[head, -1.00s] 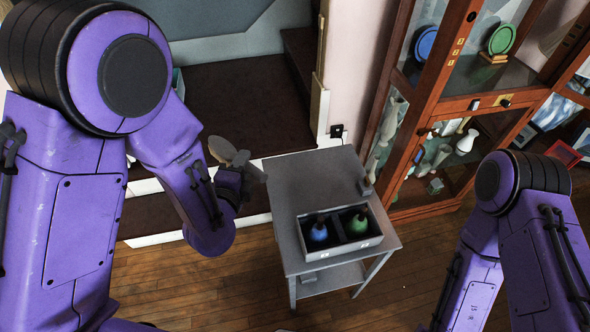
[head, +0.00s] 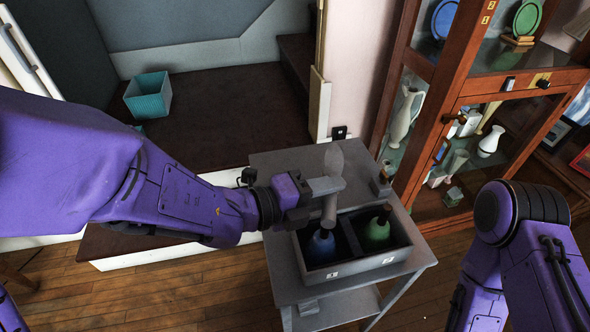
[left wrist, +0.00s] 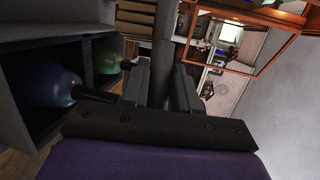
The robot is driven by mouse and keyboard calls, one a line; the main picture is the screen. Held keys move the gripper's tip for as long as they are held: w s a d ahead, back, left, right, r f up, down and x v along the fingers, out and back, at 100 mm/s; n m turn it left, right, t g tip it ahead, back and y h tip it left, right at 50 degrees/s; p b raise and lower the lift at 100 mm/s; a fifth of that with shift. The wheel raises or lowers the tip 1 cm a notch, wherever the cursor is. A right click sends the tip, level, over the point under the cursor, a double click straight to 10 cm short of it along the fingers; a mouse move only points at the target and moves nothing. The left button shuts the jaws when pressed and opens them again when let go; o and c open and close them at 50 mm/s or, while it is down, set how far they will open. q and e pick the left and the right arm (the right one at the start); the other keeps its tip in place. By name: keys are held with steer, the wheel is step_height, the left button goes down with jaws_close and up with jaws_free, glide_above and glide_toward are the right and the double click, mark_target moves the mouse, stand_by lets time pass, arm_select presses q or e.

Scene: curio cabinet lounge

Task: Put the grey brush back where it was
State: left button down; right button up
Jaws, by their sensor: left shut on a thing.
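A green bottle (head: 378,231) stands in the box's right compartment. A glass cabinet (head: 455,70) stands right. A teal basket (head: 148,97) sits back left.

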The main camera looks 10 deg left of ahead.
arm_select(q)
steer(key=w+a+f+b, duration=0.1)
steer(key=w+a+f, duration=0.1)
steer(key=a+f, duration=0.1)
steer(key=w+a+f+b, duration=0.1)
steer(key=w+a+f, duration=0.1)
steer(key=a, duration=0.1)
steer(key=w+a+f+b, duration=0.1)
steer(key=w+a+f, duration=0.1)
steer(key=a+f, duration=0.1)
steer(key=shift+w+a+f, duration=0.1)
steer(key=shift+a+f, duration=0.25)
step_height(320, 180, down, 3)
steer(key=shift+w+f+b, duration=0.1)
steer(key=shift+b, duration=0.35)
arm_select(e)
step_height(320, 180, down, 5)
steer(key=shift+s+r, duration=0.1)
steer(key=shift+s, duration=0.05)
arm_select(q)
steer(key=c, duration=0.9)
jaws_free()
steer(key=shift+o, duration=0.2)
steer(key=shift+a, duration=0.1)
